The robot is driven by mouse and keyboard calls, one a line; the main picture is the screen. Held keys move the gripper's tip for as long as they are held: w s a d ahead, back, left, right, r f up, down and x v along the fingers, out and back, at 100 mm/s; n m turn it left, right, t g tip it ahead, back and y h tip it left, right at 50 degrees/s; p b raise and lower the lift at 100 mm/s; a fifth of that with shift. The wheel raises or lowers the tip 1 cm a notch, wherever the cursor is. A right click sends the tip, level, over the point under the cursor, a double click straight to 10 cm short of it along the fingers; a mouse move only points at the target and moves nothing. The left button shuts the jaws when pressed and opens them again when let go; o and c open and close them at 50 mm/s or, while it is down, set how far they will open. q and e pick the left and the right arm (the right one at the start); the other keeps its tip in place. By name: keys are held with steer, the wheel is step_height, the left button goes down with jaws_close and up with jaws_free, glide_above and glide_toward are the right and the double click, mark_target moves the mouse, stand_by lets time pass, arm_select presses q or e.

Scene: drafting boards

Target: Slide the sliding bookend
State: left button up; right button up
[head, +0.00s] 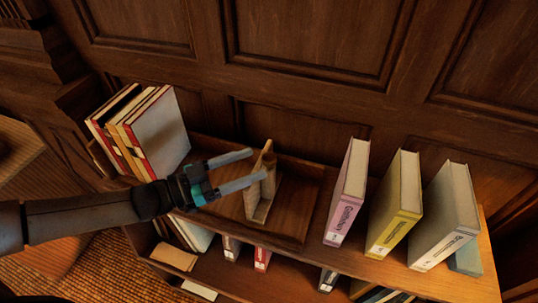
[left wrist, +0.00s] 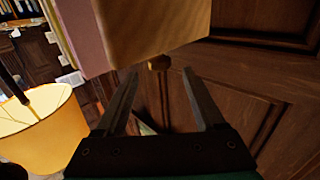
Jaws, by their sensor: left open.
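The sliding bookend (head: 258,205) is a light wooden upright with a base, standing in a shallow recess of the shelf top between two groups of books. A small rounded knob shows near its upper right side. My left gripper (head: 257,165) comes in from the left, open and empty, its fingertips close to the bookend's upper part. In the left wrist view the bookend's wooden panel (left wrist: 155,28) fills the top. Contact cannot be told. My right gripper is not in view.
Leaning books (head: 160,135) stand left of the recess. Pink (head: 347,190), yellow (head: 396,205) and grey (head: 447,215) books stand to the right. Bare recess floor (head: 300,205) lies right of the bookend. A panelled wall (head: 310,40) rises behind. A yellow lampshade (left wrist: 45,130) shows in the wrist view.

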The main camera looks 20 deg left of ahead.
mark_target(269, 156)
arm_select(q)
steer(key=shift+x, duration=2.75)
jaws_close()
